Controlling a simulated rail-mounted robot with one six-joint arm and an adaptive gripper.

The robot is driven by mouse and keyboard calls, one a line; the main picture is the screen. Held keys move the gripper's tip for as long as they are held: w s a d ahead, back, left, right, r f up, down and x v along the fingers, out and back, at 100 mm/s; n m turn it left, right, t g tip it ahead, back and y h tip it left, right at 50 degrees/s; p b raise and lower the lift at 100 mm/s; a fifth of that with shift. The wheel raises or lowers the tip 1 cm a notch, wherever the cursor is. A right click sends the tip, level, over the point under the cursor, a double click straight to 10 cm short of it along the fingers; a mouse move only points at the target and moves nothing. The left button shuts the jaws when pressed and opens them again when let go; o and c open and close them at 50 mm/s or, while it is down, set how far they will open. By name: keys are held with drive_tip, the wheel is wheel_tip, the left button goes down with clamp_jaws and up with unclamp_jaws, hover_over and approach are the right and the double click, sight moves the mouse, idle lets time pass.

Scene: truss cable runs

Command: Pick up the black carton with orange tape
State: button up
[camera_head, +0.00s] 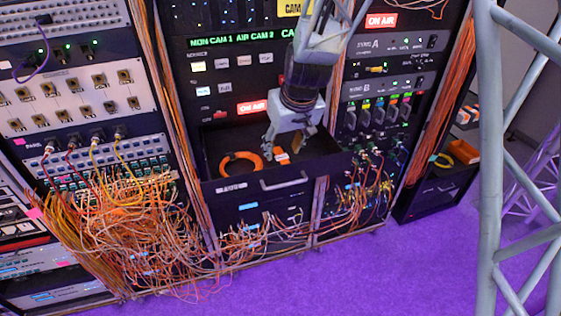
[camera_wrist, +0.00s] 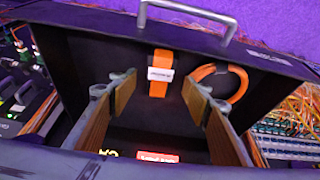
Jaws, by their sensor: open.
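The black carton with orange tape (camera_wrist: 161,64) lies in an open black drawer (camera_head: 262,183). In the wrist view its orange band with a white label shows clearly; its dark sides blend into the drawer. In the head view the carton's orange tape (camera_head: 282,158) shows just below my gripper (camera_head: 284,151). My gripper also shows in the wrist view (camera_wrist: 160,83), open, with nothing between its fingers. The fingers appear to either side of the carton's band in that view. I cannot tell their exact height above the carton.
An orange cable coil (camera_head: 240,162) lies in the drawer left of the carton; in the wrist view it (camera_wrist: 222,82) is right of it. The drawer's front wall has a handle (camera_head: 284,182). Loose cables (camera_head: 130,225) hang at lower left. A truss (camera_head: 492,160) stands at right.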

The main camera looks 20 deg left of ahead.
sight(281, 155)
drive_tip(key=shift+x, duration=2.6)
drive_tip(key=shift+c, duration=0.3)
drive_tip(key=c, duration=0.9)
drive_tip(key=shift+r, duration=0.15)
drive_tip(key=shift+r+p, duration=0.3)
drive_tip(key=shift+r, duration=4.55)
